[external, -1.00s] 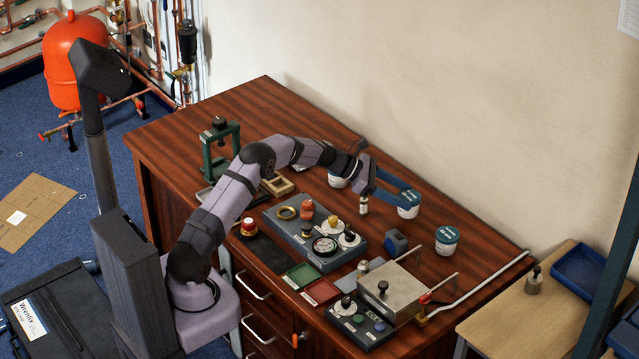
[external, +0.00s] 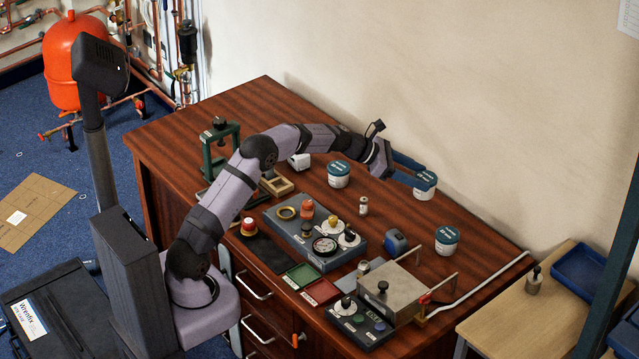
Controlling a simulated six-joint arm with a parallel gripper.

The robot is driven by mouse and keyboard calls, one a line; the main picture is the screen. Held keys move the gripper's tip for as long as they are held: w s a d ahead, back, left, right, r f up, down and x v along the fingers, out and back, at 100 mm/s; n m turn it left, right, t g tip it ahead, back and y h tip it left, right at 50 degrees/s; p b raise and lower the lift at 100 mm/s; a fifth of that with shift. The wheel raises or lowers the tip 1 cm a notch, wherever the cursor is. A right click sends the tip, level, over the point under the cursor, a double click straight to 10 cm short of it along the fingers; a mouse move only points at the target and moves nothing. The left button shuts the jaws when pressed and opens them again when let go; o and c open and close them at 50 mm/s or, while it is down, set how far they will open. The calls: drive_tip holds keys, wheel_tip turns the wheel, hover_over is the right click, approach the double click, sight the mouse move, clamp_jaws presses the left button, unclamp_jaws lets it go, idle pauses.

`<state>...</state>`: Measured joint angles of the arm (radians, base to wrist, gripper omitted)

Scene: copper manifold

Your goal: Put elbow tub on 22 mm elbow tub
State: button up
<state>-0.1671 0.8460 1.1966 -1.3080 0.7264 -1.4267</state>
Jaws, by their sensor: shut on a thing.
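My gripper (external: 424,178) has blue fingers and is shut on a white tub (external: 424,194) with a dark teal lid. The tub is upright and seems to hang above the far right of the bench. A third such tub (external: 446,241) stands to the right, nearer the bench's right end. The lid print is too small to tell which tub is the 22 mm elbow one.
A small white bottle (external: 363,206) and a blue tape measure (external: 396,241) stand on the wooden bench (external: 480,246). A grey panel (external: 290,233) with several fittings lies in front. A metal box with rails (external: 391,291) is at the front right. A wall rises behind.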

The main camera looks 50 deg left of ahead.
drive_tip(key=w+d+r+n+t+y+p, duration=0.2)
drive_tip(key=d+r+n+y+p, duration=0.15)
drive_tip(key=d, duration=0.65)
wheel_tip(320, 180, up, 2)
drive_tip(key=r+n+t+y+p, duration=0.1)
drive_tip(key=n+y+p, duration=0.1)
drive_tip(key=n+y, duration=0.4)
hover_over(443, 238)
drive_tip(key=shift+f+m+h, duration=0.25)
drive_tip(key=shift+f+b, duration=0.8)
drive_tip(key=shift+f, duration=4.2)
drive_tip(key=shift+f, duration=0.2)
drive_tip(key=o, duration=1.4)
